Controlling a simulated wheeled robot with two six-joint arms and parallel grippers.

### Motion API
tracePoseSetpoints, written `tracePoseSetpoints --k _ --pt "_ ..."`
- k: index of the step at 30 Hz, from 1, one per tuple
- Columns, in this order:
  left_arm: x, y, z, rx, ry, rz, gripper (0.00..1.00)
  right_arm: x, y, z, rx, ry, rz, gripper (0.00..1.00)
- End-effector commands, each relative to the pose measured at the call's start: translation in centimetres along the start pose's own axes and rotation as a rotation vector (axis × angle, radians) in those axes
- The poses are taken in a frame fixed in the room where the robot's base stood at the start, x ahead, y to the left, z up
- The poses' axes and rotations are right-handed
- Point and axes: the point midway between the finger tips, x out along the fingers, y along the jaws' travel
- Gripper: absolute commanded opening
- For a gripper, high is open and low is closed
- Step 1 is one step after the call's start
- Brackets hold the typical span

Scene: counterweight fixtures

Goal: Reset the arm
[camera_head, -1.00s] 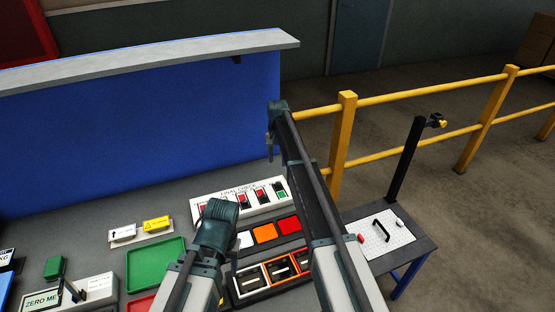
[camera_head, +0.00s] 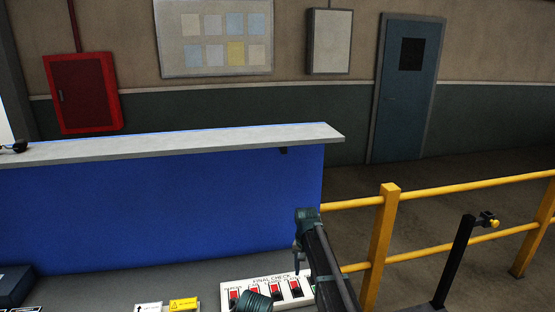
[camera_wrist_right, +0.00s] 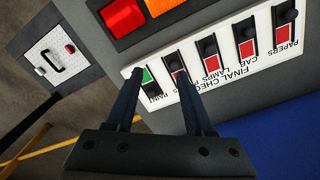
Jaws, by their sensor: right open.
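The white FINAL CHECK panel (camera_head: 262,281) lies on the grey bench, low in the head view. It carries a row of black switches with red squares. The wrist view shows the same panel (camera_wrist_right: 232,72) upside down, with a green square (camera_wrist_right: 147,76) at its PAINT end and red squares along the others. My right gripper (camera_wrist_right: 157,76) is open and empty, its dark fingers over the PAINT end of the panel; contact cannot be told. In the head view my right gripper (camera_head: 298,262) is small and dark beside the arm. My left gripper is out of view; only a left arm joint shows.
A blue partition (camera_head: 160,205) with a grey top stands behind the bench. Yellow railings (camera_head: 388,235) and a black post (camera_head: 457,258) are at right. Red and orange buttons (camera_wrist_right: 123,16) border the panel. A side table with a white board (camera_wrist_right: 50,55) shows in the wrist view.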

Motion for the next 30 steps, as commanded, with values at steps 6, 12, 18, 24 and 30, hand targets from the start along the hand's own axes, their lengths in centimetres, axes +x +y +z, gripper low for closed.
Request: tracePoseSetpoints --k 6,12,18,24,30 --pt "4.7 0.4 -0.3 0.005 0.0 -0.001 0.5 4.8 2.2 17.5 -0.324 -0.003 0.04 0.54" --pt "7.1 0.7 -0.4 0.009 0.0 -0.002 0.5 7.3 4.9 27.7 -0.561 -0.008 0.07 0.54" --pt "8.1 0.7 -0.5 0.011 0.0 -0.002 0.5 8.2 6.5 32.0 -0.682 -0.011 0.086 0.54" --pt "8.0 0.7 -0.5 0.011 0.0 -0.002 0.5 8.2 6.7 32.4 -0.702 -0.012 0.089 0.54" --pt "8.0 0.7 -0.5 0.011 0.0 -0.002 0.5 8.2 6.6 32.4 -0.7 -0.012 0.088 0.54"
